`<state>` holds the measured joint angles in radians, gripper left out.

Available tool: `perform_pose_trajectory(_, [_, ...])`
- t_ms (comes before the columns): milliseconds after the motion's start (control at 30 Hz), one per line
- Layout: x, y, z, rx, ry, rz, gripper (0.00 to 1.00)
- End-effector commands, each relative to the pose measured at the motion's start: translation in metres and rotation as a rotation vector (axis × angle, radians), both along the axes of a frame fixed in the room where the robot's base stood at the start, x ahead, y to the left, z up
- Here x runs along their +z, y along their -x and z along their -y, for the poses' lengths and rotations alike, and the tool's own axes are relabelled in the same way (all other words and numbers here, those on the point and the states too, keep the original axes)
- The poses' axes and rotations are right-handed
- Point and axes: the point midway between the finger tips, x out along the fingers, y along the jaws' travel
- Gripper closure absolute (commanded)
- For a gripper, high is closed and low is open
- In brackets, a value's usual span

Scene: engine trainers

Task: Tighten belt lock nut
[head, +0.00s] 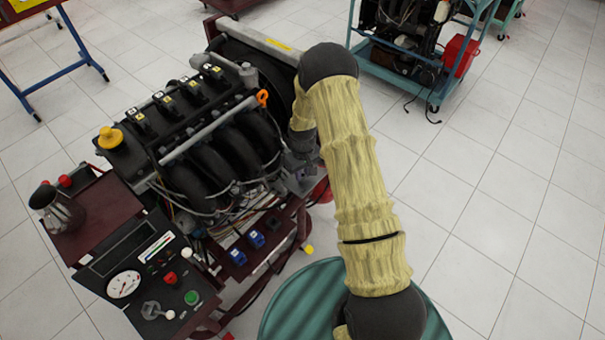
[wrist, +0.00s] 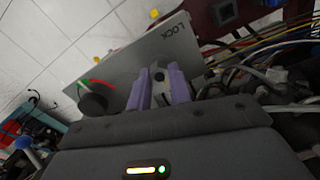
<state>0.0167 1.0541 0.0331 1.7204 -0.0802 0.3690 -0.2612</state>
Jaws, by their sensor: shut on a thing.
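In the wrist view, the two purple fingers of my gripper (wrist: 160,90) are closed around a small grey metal piece, apparently the belt lock nut (wrist: 158,74), in front of a silver plate (wrist: 125,65) marked LOCK. The fingers and the plate hide much of the piece. A black knob (wrist: 93,103) with red and green marks beside it sits on the plate, left of the fingers. In the head view, my gripper (head: 300,172) is at the right side of the engine (head: 205,125), low down, and the nut cannot be made out there.
Wires and hoses (wrist: 265,70) run close on the right of the gripper in the wrist view. A control panel (head: 150,280) with a gauge stands at the engine's front left. A green ribbed round surface (head: 295,300) lies below my arm.

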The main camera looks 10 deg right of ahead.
Motion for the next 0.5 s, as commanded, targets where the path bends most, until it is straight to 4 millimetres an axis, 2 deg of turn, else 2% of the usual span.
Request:
perform_pose_trajectory(233, [0.0012,-0.0023,-0.0001,-0.162,-0.001,0.006,1.00])
perform_pose_trajectory(500, [0.0016,-0.0024,-0.0004,-0.239,-0.002,0.006,1.00])
